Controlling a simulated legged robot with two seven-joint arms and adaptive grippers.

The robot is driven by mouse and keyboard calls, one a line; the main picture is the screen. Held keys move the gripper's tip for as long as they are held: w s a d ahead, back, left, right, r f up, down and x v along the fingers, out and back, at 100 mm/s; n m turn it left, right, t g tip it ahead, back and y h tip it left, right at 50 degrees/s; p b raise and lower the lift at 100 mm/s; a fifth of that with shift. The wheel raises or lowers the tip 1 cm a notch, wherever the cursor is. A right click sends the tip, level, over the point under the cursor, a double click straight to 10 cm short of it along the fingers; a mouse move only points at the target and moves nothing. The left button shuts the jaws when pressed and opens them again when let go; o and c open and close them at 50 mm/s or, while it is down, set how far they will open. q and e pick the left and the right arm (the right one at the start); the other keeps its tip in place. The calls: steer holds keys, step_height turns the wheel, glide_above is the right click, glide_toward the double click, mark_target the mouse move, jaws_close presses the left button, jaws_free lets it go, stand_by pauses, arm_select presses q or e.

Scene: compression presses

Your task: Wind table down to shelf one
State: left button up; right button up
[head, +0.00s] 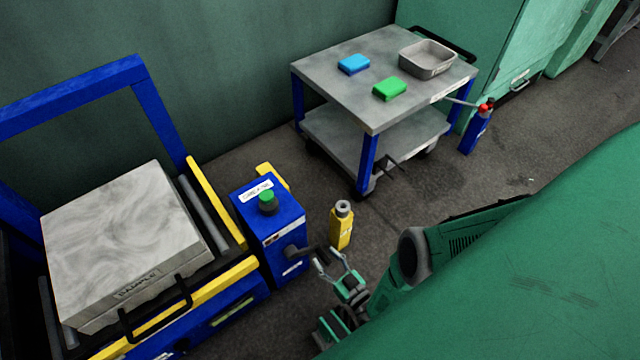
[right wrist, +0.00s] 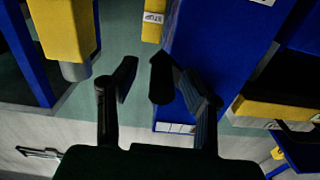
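The roller table of the blue press, with yellow edges (head: 215,205), stands at the left in the head view. A grey block marked SAMPLE (head: 125,240) lies on it. Beside it is a blue control box (head: 272,228) with a green knob on top and a black crank (head: 292,252) on its right side. My right gripper (head: 326,260) is open at the crank's outer end. In the right wrist view, its two fingers (right wrist: 160,85) stand apart with a dark crank handle (right wrist: 160,78) between them; contact is not clear. My left gripper is not in view.
A yellow bottle (head: 341,226) stands on the floor just behind my right gripper. A grey cart (head: 400,50) with blue legs holds a blue block, a green block and a grey tray. Open floor lies between cart and box.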

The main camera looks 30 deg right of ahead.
steer(key=shift+w+a+r, duration=0.1)
steer(key=shift+a, duration=0.05)
jaws_close()
steer(key=shift+d, duration=0.3)
